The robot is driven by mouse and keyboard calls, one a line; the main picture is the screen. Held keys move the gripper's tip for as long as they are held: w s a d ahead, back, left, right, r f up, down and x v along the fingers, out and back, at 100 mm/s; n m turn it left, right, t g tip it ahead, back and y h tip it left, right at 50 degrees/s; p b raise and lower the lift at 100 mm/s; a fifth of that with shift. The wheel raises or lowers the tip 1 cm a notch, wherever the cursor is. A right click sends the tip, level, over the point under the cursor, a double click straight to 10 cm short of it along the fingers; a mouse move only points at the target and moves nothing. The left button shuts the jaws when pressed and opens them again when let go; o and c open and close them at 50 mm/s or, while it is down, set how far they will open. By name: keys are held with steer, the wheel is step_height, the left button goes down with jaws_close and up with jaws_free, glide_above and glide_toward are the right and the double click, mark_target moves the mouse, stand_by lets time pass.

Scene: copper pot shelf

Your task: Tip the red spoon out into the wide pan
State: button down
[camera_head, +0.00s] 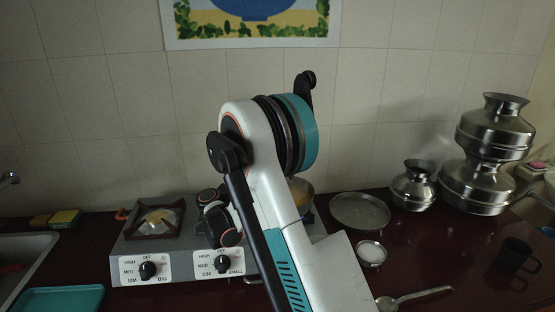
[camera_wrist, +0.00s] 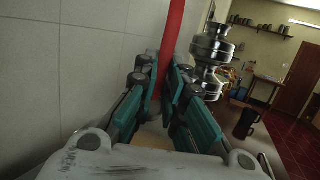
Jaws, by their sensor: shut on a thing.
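My gripper (camera_wrist: 162,80) is shut on the red spoon (camera_wrist: 173,35) in the wrist view. A straight red length rises from between the fingers to the top edge of the picture. The spoon's bowl is out of view, so I cannot tell whether it holds anything. In the head view my arm hides the grip. A wide, shallow metal pan (camera_head: 360,210) lies on the counter right of my arm. A yellowish round vessel (camera_head: 301,188) sits by the right burner, mostly hidden by my arm. I cannot tell which of these is the wide pan.
A two-burner stove (camera_head: 150,245) stands left of and behind my arm. A small white-filled bowl (camera_head: 371,253), a metal ladle (camera_head: 415,297), a dark mug (camera_head: 517,255) and metal pots (camera_head: 414,186) stand to the right. A teal tray (camera_head: 62,299) lies by the sink. The tiled wall is behind.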

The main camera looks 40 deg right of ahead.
steer(key=shift+d+r+y+p, duration=0.65)
steer(key=shift+y+p, duration=0.25)
steer(key=shift+p, duration=0.85)
steer(key=d+y+p, duration=0.1)
steer(key=p, duration=0.1)
steer(key=d+y+p, duration=0.1)
steer(key=y+p, duration=0.1)
steer(key=p, duration=0.1)
steer(key=d+y+p, duration=0.1)
steer(key=p, duration=0.2)
steer(key=shift+r, duration=0.3)
steer(key=d+f+y+p, duration=0.2)
steer(key=d+y+p, duration=0.3)
steer(key=d+y, duration=0.6)
steer(key=shift+w+g+y+p, duration=0.3)
steer(key=shift+g+y, duration=0.1)
steer(key=shift+y, duration=1.4)
steer(key=shift+r, duration=0.15)
steer(key=shift+r+p, duration=1.25)
steer(key=shift+r, duration=1.65)
